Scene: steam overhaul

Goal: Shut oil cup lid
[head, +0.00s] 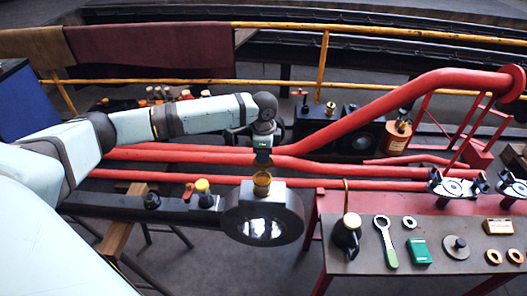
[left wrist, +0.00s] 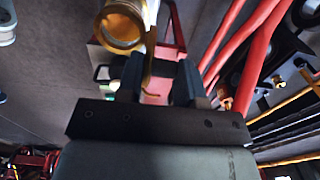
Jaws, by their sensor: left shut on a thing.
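The brass oil cup (head: 262,187) stands upright on the round, shiny rod end (head: 290,215) in the head view. It also shows in the left wrist view (left wrist: 121,30), with its round mouth uncovered. My left gripper (head: 262,162) is just above the cup, reaching in from the left. In the left wrist view its dark fingers (left wrist: 161,82) close around a thin brass piece (left wrist: 150,62) beside the cup, which looks like the lid. The fingers hide part of that piece. My right gripper is not in view.
Red pipes (head: 200,158) run behind the rod. A yellow-capped fitting (head: 203,193) stands left of the cup. The workbench (head: 350,282) at right holds an oil can (head: 347,236), a wrench (head: 386,242) and a green box (head: 419,251). Yellow rails (head: 322,65) cross behind.

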